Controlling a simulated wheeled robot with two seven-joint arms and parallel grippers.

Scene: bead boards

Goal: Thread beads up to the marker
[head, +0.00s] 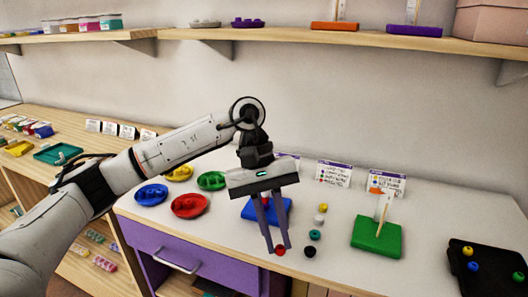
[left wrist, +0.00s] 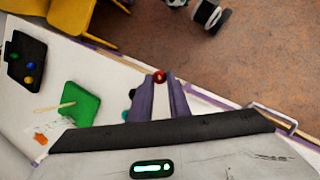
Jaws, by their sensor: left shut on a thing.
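My left gripper (head: 277,247) is shut on a red bead (head: 280,251) above the front of the white table; the bead also shows between the fingertips in the left wrist view (left wrist: 160,76). A green board (head: 376,238) with an upright wooden peg (head: 383,214) stands to the right, an orange marker (head: 377,191) near the peg's top. I see no bead on this peg. A blue board (head: 282,205) is partly hidden behind my gripper, with something red on it. Loose yellow (head: 323,207), white (head: 320,220), teal (head: 315,235) and black (head: 310,250) beads lie between the boards. My right gripper is out of view.
A black tray (head: 488,258) with several beads is at the right. Blue (head: 151,194), red (head: 190,206), yellow (head: 179,173) and green (head: 211,181) dishes stand at the left. Printed cards (head: 334,173) stand at the back. A shelf (head: 350,40) runs above.

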